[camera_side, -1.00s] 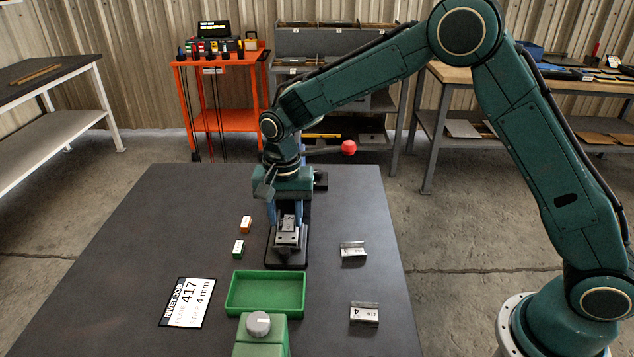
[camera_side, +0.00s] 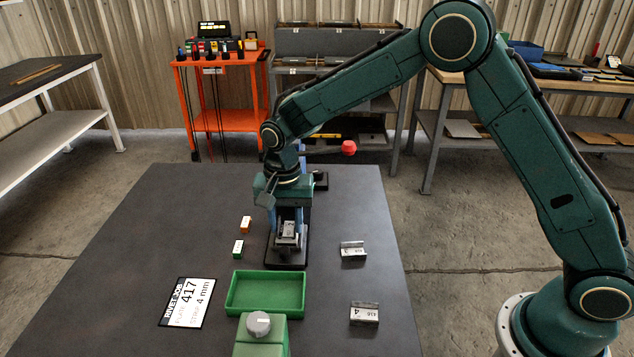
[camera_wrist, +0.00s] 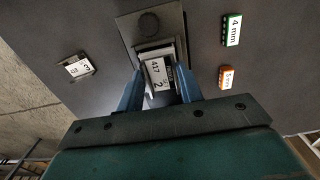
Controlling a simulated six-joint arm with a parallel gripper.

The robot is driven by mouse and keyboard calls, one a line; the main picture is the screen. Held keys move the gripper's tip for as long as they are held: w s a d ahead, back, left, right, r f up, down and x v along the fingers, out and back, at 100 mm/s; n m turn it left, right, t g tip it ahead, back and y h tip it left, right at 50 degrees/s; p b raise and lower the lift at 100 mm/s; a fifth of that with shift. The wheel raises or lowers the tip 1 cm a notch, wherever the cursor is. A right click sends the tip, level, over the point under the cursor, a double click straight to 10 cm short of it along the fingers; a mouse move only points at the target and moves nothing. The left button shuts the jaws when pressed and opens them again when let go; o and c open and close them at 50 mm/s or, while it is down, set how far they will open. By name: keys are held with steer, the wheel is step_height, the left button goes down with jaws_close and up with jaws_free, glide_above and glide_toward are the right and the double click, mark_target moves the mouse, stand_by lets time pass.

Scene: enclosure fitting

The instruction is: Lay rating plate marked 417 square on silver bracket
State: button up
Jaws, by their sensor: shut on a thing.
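The rating plate is a small pale plate (camera_wrist: 156,74) reading 417 and 2, between my gripper's blue fingers (camera_wrist: 159,88) in the wrist view. My gripper is shut on it. In the side view the plate (camera_side: 288,228) shows below my gripper (camera_side: 289,222). The silver bracket (camera_side: 287,241) sits under it on a black base (camera_side: 287,264); its edge also shows around the plate in the wrist view (camera_wrist: 155,47). The plate lies over the bracket and looks slightly turned against it. I cannot tell whether they touch.
A press-like stand with a red-ball lever (camera_side: 349,148) is behind. Green (camera_side: 238,248) and orange (camera_side: 246,225) boxes stand left. Two silver pieces (camera_side: 353,251) (camera_side: 364,313) lie right. A green tray (camera_side: 265,309), a green knobbed block (camera_side: 259,340) and a 417, 4 mm card (camera_side: 188,303) are in front.

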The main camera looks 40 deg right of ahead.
mark_target(288, 231)
steer(key=shift+f, duration=0.3)
steer(key=o, duration=1.1)
step_height(288, 231, up, 14)
steer(key=shift+d, duration=0.1)
stand_by(0.6)
